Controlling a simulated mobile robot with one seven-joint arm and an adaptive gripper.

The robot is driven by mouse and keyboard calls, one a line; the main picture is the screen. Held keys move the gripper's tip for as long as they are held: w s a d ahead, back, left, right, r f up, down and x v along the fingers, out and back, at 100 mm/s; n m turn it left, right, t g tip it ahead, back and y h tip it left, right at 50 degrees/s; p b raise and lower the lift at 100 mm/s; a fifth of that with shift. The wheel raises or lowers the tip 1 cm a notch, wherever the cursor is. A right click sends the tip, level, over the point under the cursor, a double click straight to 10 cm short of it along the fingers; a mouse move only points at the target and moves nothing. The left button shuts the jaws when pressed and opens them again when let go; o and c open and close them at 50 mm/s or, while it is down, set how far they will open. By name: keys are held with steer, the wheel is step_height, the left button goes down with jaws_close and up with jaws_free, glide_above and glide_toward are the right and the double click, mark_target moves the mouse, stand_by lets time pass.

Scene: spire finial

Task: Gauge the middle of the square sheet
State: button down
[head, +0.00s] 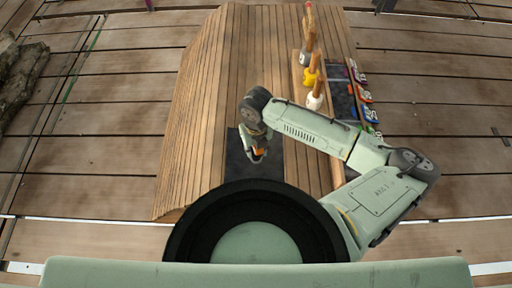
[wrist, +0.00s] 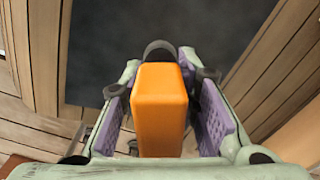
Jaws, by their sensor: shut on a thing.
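The square sheet is dark grey and lies flat on the slatted wooden surface. In the head view the sheet (head: 270,165) shows partly, with its near part hidden behind my round body. In the wrist view the sheet (wrist: 215,30) lies beyond the fingers, with planks along its left and right. My gripper (head: 257,155) is over the sheet. In the wrist view my gripper (wrist: 165,115) is shut on an orange block-shaped thing (wrist: 160,100), held between its purple pads. The lower end of the orange thing and any contact with the sheet cannot be made out.
A wooden rack (head: 299,75) with several upright handled tools stands to the right. Beside it several coloured items (head: 362,95) line a dark strip. The slatted surface left of the sheet (head: 200,130) is clear. A log (head: 20,75) lies at far left.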

steer(key=c, duration=1.2)
jaws_free()
steer(key=shift+o, duration=0.2)
steer(key=shift+r, duration=0.15)
step_height(320, 180, up, 12)
steer(key=shift+f, duration=0.1)
